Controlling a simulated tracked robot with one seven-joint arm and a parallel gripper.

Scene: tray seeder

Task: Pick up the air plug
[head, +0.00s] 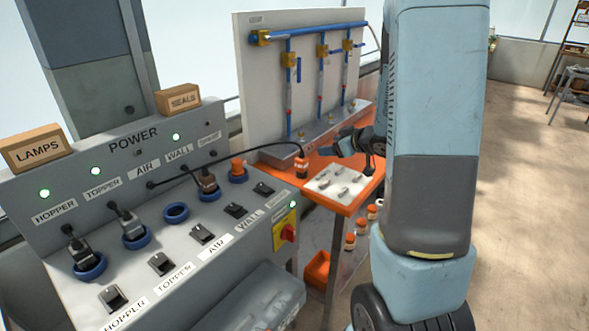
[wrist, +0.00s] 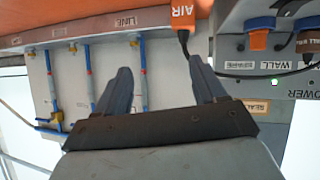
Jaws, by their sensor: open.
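The air plug (head: 301,167) is orange and stands on the orange bench top, with a black cable running from it to the power panel. In the wrist view its orange body marked AIR (wrist: 183,17) is at the top edge, beyond and between the fingertips, nearer the right one. My gripper (wrist: 160,65) is open with nothing between its fingers. In the head view my gripper (head: 345,153) is to the right of the plug, apart from it. The AIR socket (head: 175,211), a blue ring on the panel, is empty.
The power panel (head: 120,175) stands at left with other plugs in its sockets and an orange piece in the spare one. A board with blue pipes (head: 300,75) rises behind the bench. A white plate of small parts (head: 340,184) lies at the bench's front.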

